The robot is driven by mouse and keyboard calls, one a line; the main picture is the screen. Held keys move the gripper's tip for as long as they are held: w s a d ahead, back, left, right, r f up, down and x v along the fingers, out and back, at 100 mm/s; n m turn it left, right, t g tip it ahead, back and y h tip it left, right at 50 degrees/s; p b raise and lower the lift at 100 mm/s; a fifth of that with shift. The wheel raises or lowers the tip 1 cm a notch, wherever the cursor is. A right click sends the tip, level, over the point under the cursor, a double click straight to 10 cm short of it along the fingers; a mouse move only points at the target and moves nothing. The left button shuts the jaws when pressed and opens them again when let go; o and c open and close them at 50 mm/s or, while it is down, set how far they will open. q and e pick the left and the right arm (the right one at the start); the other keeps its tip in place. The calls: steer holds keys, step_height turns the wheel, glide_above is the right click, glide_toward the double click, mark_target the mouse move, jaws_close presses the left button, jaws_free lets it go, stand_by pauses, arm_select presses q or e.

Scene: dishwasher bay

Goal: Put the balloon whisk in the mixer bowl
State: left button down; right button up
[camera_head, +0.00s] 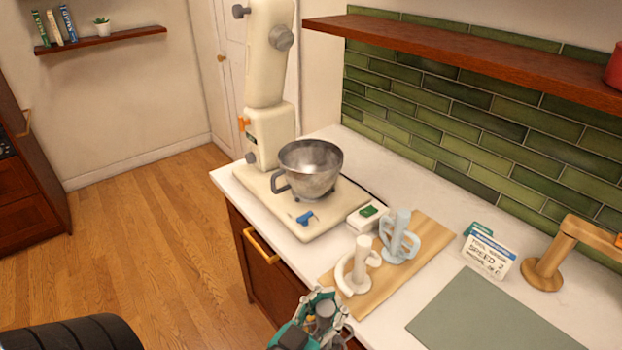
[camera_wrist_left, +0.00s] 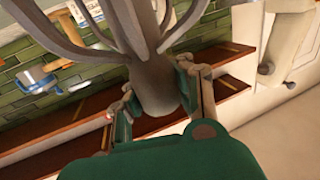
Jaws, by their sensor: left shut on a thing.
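The grey metal mixer bowl (camera_head: 312,172) stands upright on the base of the cream stand mixer (camera_head: 268,130), whose head is tilted up. The bowl's opening faces up and its handle is on the left. My left gripper (camera_head: 316,316) is at the bottom of the head view, in front of the counter edge and well short of the bowl. In the left wrist view, the gripper (camera_wrist_left: 158,98) is shut on the grey balloon whisk (camera_wrist_left: 153,62), around its hub. The whisk's wires spread toward the top of that view. The right gripper is not in view.
A wooden board (camera_head: 433,247) holds a white dough hook (camera_head: 358,268) and a pale blue beater (camera_head: 399,240). A small box with a green button (camera_head: 367,213), a sign (camera_head: 488,254), a wooden stand (camera_head: 545,270) and a green mat (camera_head: 490,315) are on the counter. A shelf (camera_head: 470,55) overhangs the back.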

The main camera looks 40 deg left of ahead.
arm_select(q)
steer(key=shift+r+p, duration=0.45)
steer(key=shift+r, duration=0.5)
steer(key=shift+a+f+b, duration=0.1)
steer(key=shift+f+b, duration=0.25)
steer(key=shift+f, duration=0.1)
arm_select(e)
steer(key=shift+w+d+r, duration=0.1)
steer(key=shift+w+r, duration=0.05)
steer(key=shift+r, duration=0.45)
arm_select(q)
steer(key=shift+r, duration=0.1)
